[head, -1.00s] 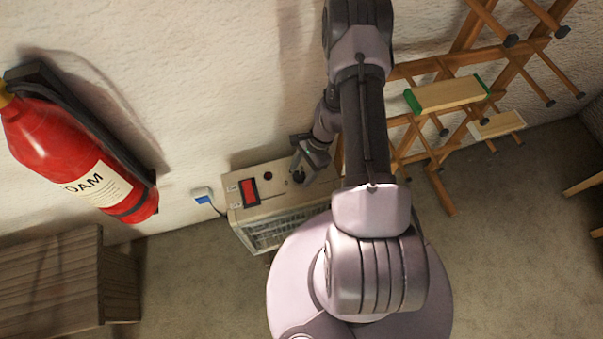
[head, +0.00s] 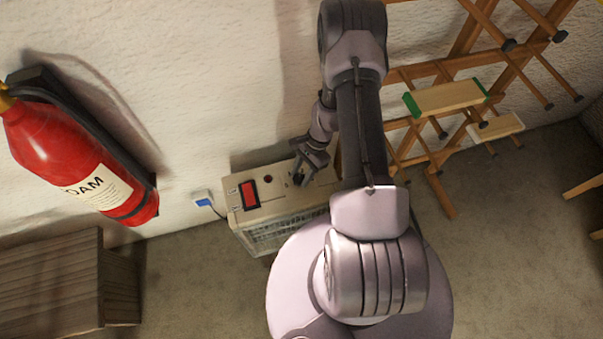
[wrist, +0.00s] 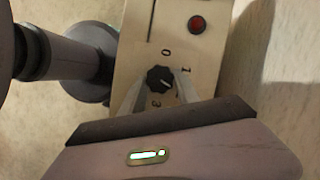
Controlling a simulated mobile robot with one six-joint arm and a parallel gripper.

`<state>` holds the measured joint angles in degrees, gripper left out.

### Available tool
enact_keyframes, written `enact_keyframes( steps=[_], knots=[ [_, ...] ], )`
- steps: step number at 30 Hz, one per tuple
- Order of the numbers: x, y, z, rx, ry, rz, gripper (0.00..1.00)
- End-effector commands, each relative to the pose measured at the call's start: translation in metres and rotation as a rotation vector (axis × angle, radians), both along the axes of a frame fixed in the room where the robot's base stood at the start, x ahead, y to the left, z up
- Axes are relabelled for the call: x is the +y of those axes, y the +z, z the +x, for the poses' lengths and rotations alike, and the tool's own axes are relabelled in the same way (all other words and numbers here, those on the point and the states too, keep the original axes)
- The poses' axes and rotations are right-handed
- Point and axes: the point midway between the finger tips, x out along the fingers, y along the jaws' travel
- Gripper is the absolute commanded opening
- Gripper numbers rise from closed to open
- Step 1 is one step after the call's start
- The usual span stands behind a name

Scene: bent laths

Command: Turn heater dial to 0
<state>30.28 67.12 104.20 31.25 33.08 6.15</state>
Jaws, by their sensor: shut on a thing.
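The heater (head: 285,205) is a beige box with a grille front, standing on the floor against the wall. Its black round dial (wrist: 160,78) is on the top panel in the wrist view, with 0, 1 and 3 printed around it. The dial's pale pointer line points to the right in that view, away from the 0; its exact setting is hard to tell. My gripper (wrist: 158,88) has one finger on each side of the dial and is shut on it.
A red switch (head: 249,194) and a small red lamp (head: 268,179) are on the heater top. A fire extinguisher (head: 75,160) hangs on the wall at left, above a wooden cabinet (head: 65,285). Wooden lath racks (head: 450,140) stand at right.

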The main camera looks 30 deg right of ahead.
Motion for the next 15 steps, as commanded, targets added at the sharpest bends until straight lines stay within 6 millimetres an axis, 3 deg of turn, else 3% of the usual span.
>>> enact_keyframes(
  steps=[15],
  knots=[
    [0.0015,-0.0003,0.0049,-0.001,0.474,-0.002,0.0]
  ],
)
